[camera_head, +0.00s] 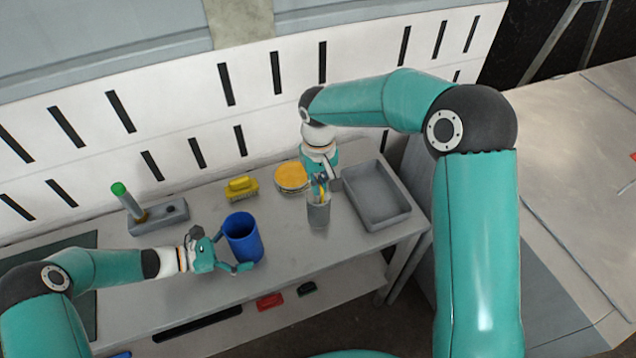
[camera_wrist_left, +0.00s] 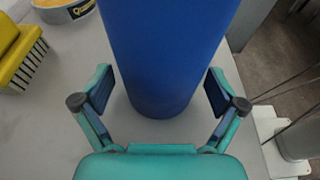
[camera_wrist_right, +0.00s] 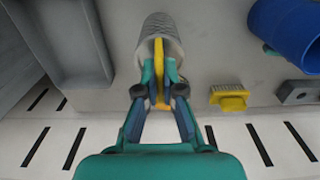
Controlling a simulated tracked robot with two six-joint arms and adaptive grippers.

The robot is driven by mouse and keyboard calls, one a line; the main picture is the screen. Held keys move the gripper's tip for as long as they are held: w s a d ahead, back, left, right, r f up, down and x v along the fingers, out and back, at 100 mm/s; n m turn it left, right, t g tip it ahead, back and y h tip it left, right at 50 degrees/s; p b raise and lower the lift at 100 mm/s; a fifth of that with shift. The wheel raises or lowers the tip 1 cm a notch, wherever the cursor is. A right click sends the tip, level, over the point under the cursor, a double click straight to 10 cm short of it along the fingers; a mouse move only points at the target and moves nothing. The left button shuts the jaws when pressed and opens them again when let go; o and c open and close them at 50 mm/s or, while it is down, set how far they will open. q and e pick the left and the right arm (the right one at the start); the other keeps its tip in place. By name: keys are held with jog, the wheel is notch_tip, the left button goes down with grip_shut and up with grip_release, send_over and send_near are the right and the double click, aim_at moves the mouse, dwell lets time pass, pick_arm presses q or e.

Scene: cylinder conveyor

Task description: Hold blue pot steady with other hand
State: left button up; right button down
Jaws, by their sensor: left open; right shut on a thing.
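The blue pot (camera_head: 244,238) stands upright near the front edge of the grey table. My left gripper (camera_head: 230,252) is open, with one finger on each side of the pot. In the left wrist view the pot (camera_wrist_left: 165,50) fills the space between the fingers, with small gaps showing on both sides. My right gripper (camera_head: 320,184) points down over a grey mesh cup (camera_head: 318,214). In the right wrist view it is shut on a thin yellow item (camera_wrist_right: 159,72) whose lower part is inside the cup (camera_wrist_right: 160,30).
A grey tray (camera_head: 374,196) lies right of the cup. A yellow round tin (camera_head: 291,177) and a yellow brush (camera_head: 241,188) are behind. A grey block (camera_head: 164,218) with a green-topped rod (camera_head: 128,201) stands at left. A slotted white panel (camera_head: 190,105) backs the table.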

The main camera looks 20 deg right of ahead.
pick_arm(q)
jog(key=c, duration=1.1)
jog(key=shift+c, duration=0.3)
